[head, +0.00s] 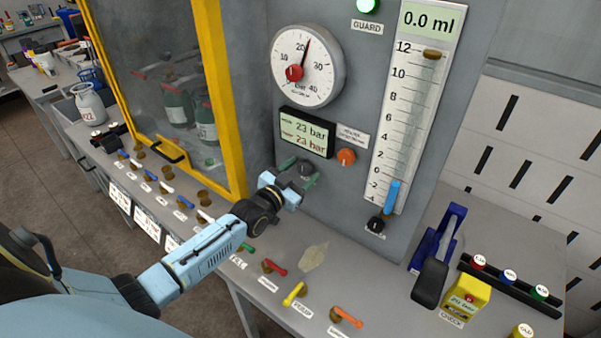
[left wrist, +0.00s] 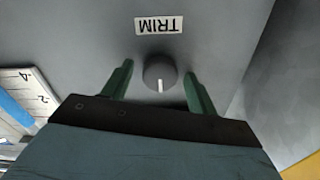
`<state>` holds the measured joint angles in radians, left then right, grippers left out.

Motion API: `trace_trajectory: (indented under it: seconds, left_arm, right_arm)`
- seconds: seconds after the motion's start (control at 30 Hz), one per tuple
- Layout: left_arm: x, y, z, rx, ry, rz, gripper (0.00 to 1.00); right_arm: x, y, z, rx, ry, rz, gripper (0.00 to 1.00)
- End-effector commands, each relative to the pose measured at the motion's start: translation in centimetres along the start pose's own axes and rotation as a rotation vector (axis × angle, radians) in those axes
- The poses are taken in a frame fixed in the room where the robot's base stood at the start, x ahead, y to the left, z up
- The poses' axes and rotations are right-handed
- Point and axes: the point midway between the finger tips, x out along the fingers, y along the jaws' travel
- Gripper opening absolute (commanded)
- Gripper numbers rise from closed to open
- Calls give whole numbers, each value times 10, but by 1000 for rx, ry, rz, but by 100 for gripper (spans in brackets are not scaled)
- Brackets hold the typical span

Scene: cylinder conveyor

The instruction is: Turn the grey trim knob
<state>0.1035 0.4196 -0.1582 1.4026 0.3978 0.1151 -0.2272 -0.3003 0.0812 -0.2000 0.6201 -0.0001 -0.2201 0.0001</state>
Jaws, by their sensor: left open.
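The grey trim knob (left wrist: 160,74) sits on the grey panel in the left wrist view, below an upside-down TRIM label (left wrist: 159,25). A white pointer mark shows on its near side. My left gripper (left wrist: 160,84) is open, with one green finger on each side of the knob and a visible gap on both sides. In the head view my left gripper (head: 299,174) is at the panel below the pressure display, and the dark knob (head: 305,169) shows between its fingers. My right gripper is not in view.
A round gauge (head: 308,66) and a digital display reading 23 bar (head: 306,132) are above. An orange knob (head: 346,157) is right of the gripper. A yellow-framed guard (head: 221,99) stands left. Coloured valve levers (head: 294,293) line the bench below.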

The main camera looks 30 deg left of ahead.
Motion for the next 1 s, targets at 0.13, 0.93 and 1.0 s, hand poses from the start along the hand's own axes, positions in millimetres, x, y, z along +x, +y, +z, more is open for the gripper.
trace_trajectory:
  seconds: [0.13,0.93,1.0]
  left_arm:
    - [0,0,0,0,0,0,48]
    - [-1,0,0,-168,-2,1,14]
    - [-1,0,0,-226,-2,1,14]
  right_arm:
    - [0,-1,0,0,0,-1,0]
    - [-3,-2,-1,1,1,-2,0]
    - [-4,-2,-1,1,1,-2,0]
